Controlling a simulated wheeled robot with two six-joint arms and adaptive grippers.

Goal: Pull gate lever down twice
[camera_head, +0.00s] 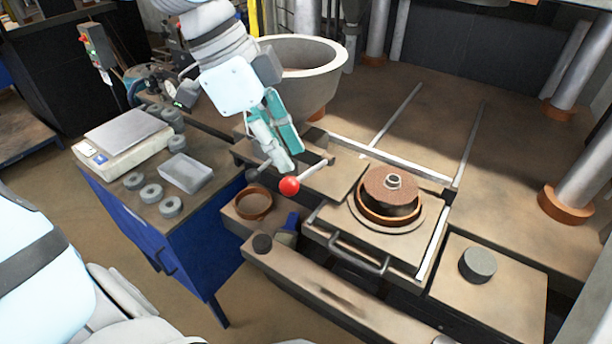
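The gate lever is a thin metal rod (314,171) with a red ball knob (289,185) at its near left end. The rod slopes up and right to a small dark pivot on the flat bench top. My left gripper (284,167) comes down from above, with teal and pale fingers just above and behind the knob. The fingers look apart from the knob, though contact is hard to judge. Nothing shows between the fingers. My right gripper does not show.
A brown disc stack (389,188) sits on a round plate right of the lever. A brown ring (254,203) lies in front. A blue cabinet (178,253) at left carries a scale (122,140), grey rings and a tray (186,172). A large bowl (335,72) stands behind my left arm.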

